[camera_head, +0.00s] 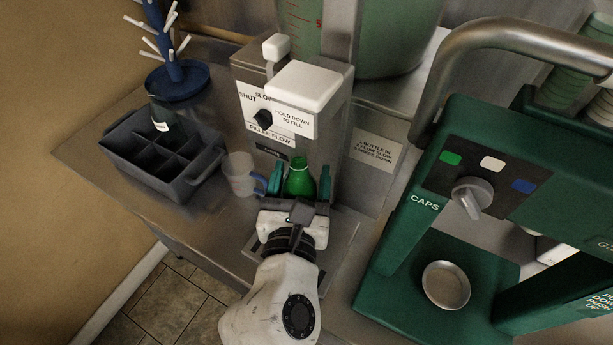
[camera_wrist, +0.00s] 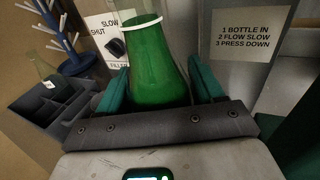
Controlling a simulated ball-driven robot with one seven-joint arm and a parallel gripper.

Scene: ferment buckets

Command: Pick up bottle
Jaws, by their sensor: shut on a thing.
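A green bottle (camera_head: 299,180) stands upright in front of the metal filler unit (camera_head: 335,130). My gripper (camera_head: 299,187) has its teal fingers on both sides of the bottle and is shut on it. In the wrist view the bottle (camera_wrist: 158,75) fills the middle between the fingers (camera_wrist: 160,92), with a pale ring around its neck. Its base is hidden behind the gripper body. A second, dark bottle (camera_head: 160,118) stands in a compartment of the dark divided crate (camera_head: 192,188) at the left.
A clear mug (camera_head: 240,174) with a blue handle stands just left of my gripper. A blue drying rack (camera_head: 177,82) stands behind the crate. A green capping machine (camera_head: 420,215) with a round metal dish (camera_head: 446,286) is at the right.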

